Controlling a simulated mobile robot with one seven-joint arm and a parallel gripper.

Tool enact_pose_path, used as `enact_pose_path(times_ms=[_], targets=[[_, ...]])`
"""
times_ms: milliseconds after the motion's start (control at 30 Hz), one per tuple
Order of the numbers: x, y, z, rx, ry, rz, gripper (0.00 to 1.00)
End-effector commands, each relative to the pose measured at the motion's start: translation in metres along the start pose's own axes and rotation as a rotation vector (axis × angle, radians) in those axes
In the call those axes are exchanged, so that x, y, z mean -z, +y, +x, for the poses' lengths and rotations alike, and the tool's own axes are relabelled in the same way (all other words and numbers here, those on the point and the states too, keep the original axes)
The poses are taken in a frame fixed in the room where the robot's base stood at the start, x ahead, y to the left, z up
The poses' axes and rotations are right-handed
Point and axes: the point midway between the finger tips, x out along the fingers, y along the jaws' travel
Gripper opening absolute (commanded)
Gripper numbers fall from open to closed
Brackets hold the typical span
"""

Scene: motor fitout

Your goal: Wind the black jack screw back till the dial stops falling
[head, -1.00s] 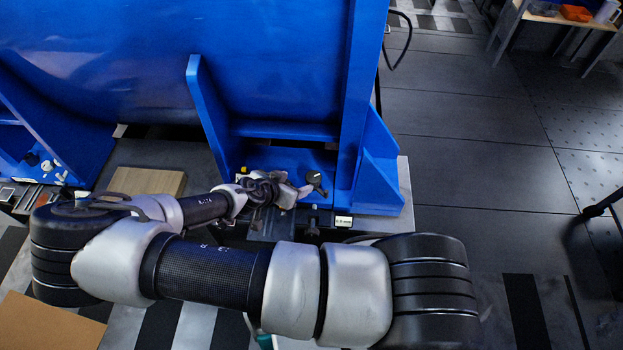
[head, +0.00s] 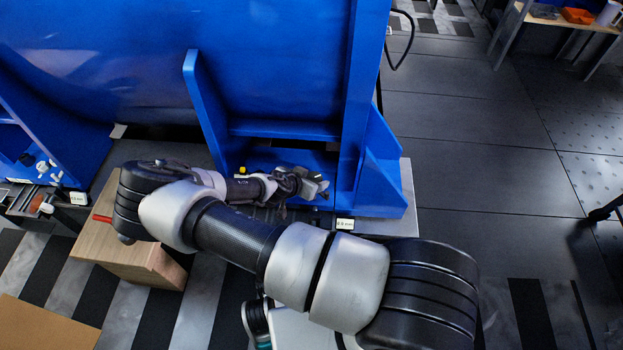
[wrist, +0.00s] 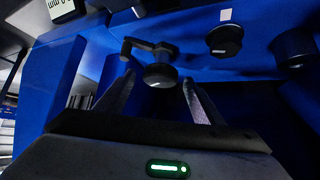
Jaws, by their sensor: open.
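A black part with a round head and a bent side arm (wrist: 160,74), probably the jack screw, stands at the blue motor foot in the wrist view. My gripper (wrist: 158,84) is open, its two fingertips on either side of the round head; I cannot tell whether they touch it. In the head view my gripper (head: 316,188) is over the foot, and my wrist largely hides the screw. A small pale readout (head: 345,224), probably the dial, sits at the plate's front edge; its digits are too small to read.
Two black bolt heads, one (wrist: 225,40) with a pale mark and another (wrist: 292,48), stand right of the screw in the wrist view. The blue motor (head: 270,60) and its upright rib (head: 207,110) wall in the space. A wooden block (head: 125,255) lies under my elbow. Floor at right is open.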

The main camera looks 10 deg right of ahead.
Motion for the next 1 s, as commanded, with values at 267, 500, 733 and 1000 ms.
enact_pose_path(times_ms=[267,500,733,1000], targets=[[0.0,0.0,-0.0004,0.0,0.0,0.0,0.28],[0.0006,0.0006,-0.0009,0.006,0.0,-0.006,0.2],[0.0025,0.0026,-0.0023,0.061,-0.001,-0.06,0.21],[0.0043,0.0079,-0.0023,0.206,-0.002,-0.205,0.21]])
